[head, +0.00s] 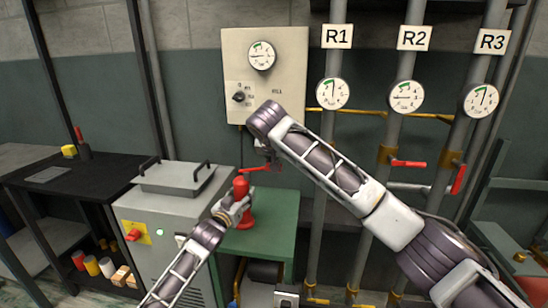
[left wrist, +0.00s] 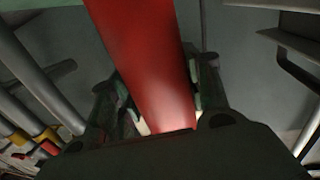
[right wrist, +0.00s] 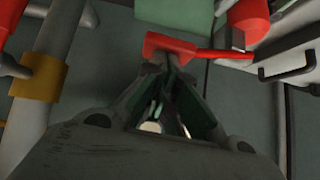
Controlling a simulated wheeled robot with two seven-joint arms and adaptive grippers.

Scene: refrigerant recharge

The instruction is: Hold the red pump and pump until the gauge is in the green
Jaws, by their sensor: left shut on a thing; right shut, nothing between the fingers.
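The red pump (head: 241,205) stands upright on the green bench. My left gripper (head: 236,208) is shut around its body; in the left wrist view the red body (left wrist: 150,60) lies between the fingers. A red lever (head: 256,168) extends from the pump top. My right gripper (head: 268,163) is shut and empty at the lever's end. In the right wrist view its fingertips (right wrist: 172,66) meet just below the lever (right wrist: 200,50); whether they touch cannot be told. The panel gauge (head: 262,55) has a green arc at upper left; its needle is too small to read surely.
Pipes carry R1 (head: 332,93), R2 (head: 406,97) and R3 (head: 481,100) gauges and red valve levers (head: 408,163). A grey machine (head: 172,205) stands left of the green bench (head: 270,230). The panel (head: 290,90) has a black selector knob (head: 239,97).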

